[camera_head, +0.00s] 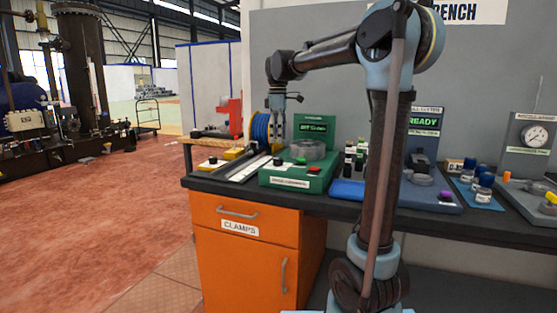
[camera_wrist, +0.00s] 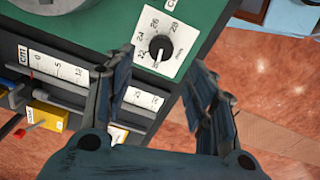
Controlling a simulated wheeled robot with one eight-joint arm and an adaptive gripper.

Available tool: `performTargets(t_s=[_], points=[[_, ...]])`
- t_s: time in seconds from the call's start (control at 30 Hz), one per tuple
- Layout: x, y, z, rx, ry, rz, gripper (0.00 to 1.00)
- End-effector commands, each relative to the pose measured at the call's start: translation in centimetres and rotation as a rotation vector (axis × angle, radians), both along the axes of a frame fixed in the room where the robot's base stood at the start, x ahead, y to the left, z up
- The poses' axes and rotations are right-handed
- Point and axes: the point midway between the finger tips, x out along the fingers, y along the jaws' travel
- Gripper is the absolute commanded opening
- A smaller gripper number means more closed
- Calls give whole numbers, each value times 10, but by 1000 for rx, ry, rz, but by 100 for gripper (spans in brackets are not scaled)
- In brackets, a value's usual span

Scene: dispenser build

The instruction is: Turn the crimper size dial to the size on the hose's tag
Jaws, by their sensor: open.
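The crimper (camera_head: 318,182) is a green box with a grey ring on top, on the dark bench in the head view. Its size dial, a black knob (camera_wrist: 160,46), sits on a white plate with numbers around it, including 24, 26 and 28. A light mark on the knob appears to point toward the bottom of the wrist picture; I cannot tell the exact setting. My gripper (camera_wrist: 163,62) is open and empty, its fingers to either side of the dial in the picture; it hangs above the bench in the head view (camera_head: 277,122). I cannot make out the hose's tag.
A numbered cutting scale (camera_wrist: 55,68) and a yellow block (camera_wrist: 47,117) lie beside the crimper. A blue coil (camera_head: 261,127) and red stand (camera_head: 231,117) are behind. A blue machine (camera_head: 425,190) stands right of the crimper. Open floor lies beyond the bench edge.

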Motion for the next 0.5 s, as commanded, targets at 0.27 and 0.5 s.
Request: performTargets(t_s=[0.27,0.5], points=[[0,0,-49,0,0,0,51],[0,0,-79,0,0,-1,51]])
